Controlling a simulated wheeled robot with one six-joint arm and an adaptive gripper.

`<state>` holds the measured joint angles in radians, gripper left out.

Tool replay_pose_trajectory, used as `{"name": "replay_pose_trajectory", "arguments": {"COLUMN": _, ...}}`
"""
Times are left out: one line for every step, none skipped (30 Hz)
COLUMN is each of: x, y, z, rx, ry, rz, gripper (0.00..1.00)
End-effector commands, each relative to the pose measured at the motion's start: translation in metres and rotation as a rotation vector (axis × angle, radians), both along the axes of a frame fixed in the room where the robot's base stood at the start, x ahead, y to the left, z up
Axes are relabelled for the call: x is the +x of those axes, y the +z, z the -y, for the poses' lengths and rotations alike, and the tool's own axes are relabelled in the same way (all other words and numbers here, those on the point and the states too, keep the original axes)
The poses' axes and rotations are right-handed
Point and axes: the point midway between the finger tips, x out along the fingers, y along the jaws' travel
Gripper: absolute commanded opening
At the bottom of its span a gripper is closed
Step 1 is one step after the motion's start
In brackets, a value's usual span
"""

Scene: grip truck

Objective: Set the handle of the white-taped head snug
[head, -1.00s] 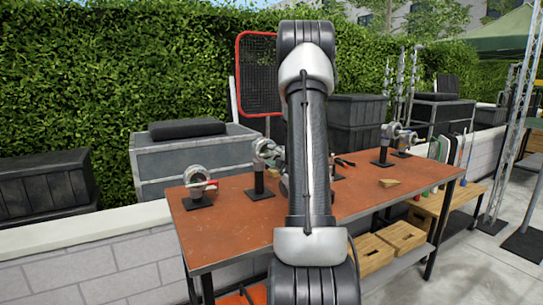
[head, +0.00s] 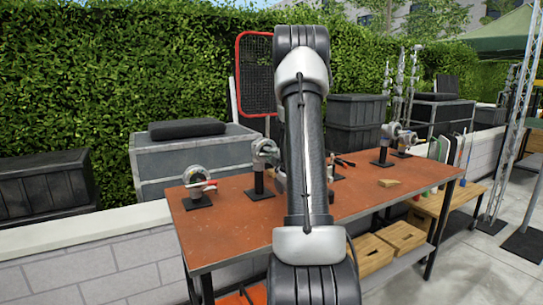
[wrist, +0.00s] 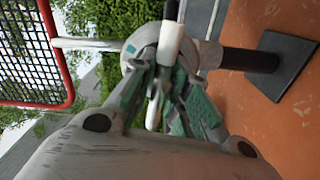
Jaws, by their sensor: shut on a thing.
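In the wrist view my gripper (wrist: 164,78), with teal finger pads, is shut on a slim pale handle (wrist: 154,112) at a round grey grip head. The handle has a white sleeve (wrist: 172,42) and a dark end. The head (wrist: 205,53) sits on a dark post (wrist: 250,60) with a square black base plate. A small teal mark is on its face; I cannot tell whether white tape is on the body. How snug the handle sits cannot be seen. In the head view my arm hides my gripper.
The orange-brown worktop (head: 235,225) carries other stand-mounted heads: one with a red handle (head: 197,182) at the left, one (head: 263,155) beside my arm, others (head: 390,135) at the right. A wooden wedge (head: 388,183) lies right. A red-framed mesh (head: 256,75) stands behind.

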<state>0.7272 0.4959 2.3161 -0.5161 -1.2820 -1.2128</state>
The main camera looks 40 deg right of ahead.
Motion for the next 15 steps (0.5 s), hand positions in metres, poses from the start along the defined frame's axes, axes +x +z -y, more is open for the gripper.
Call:
{"name": "replay_pose_trajectory", "arguments": {"x": -0.0006, "y": -0.0004, "z": 0.0009, "rx": 0.004, "ry": -0.003, "rz": 0.0, "gripper": 0.0}}
{"name": "replay_pose_trajectory", "arguments": {"x": -0.0006, "y": -0.0004, "z": 0.0009, "rx": 0.007, "ry": -0.003, "rz": 0.001, "gripper": 0.0}}
{"name": "replay_pose_trajectory", "arguments": {"x": -0.0008, "y": -0.0004, "z": 0.001, "rx": 0.013, "ry": -0.003, "rz": 0.002, "gripper": 0.0}}
{"name": "replay_pose_trajectory", "arguments": {"x": -0.0008, "y": -0.0004, "z": 0.001, "rx": 0.02, "ry": -0.003, "rz": 0.004, "gripper": 0.0}}
{"name": "replay_pose_trajectory", "arguments": {"x": -0.0008, "y": -0.0005, "z": 0.0011, "rx": 0.027, "ry": -0.003, "rz": 0.006, "gripper": 0.0}}
{"name": "replay_pose_trajectory", "arguments": {"x": -0.0008, "y": -0.0005, "z": 0.0011, "rx": 0.04, "ry": -0.003, "rz": 0.009, "gripper": 0.0}}
{"name": "replay_pose_trajectory", "arguments": {"x": -0.0008, "y": -0.0006, "z": 0.0012, "rx": 0.052, "ry": -0.003, "rz": 0.012, "gripper": 0.0}}
{"name": "replay_pose_trajectory", "arguments": {"x": -0.0009, "y": -0.0006, "z": 0.0011, "rx": 0.065, "ry": -0.004, "rz": 0.015, "gripper": 0.0}}
{"name": "replay_pose_trajectory", "arguments": {"x": -0.0009, "y": -0.0007, "z": 0.0012, "rx": 0.085, "ry": -0.004, "rz": 0.019, "gripper": 0.0}}
{"name": "replay_pose_trajectory", "arguments": {"x": -0.0009, "y": -0.0007, "z": 0.0012, "rx": 0.102, "ry": -0.004, "rz": 0.024, "gripper": 0.0}}
{"name": "replay_pose_trajectory", "arguments": {"x": -0.0009, "y": -0.0007, "z": 0.0013, "rx": 0.121, "ry": -0.004, "rz": 0.028, "gripper": 0.0}}
{"name": "replay_pose_trajectory", "arguments": {"x": -0.0009, "y": -0.0008, "z": 0.0013, "rx": 0.148, "ry": -0.004, "rz": 0.035, "gripper": 0.0}}
{"name": "replay_pose_trajectory", "arguments": {"x": -0.001, "y": -0.0008, "z": 0.0013, "rx": 0.169, "ry": -0.004, "rz": 0.04, "gripper": 0.0}}
{"name": "replay_pose_trajectory", "arguments": {"x": -0.001, "y": -0.0009, "z": 0.0013, "rx": 0.194, "ry": -0.004, "rz": 0.046, "gripper": 0.0}}
{"name": "replay_pose_trajectory", "arguments": {"x": -0.001, "y": -0.0009, "z": 0.0013, "rx": 0.227, "ry": -0.004, "rz": 0.053, "gripper": 0.0}}
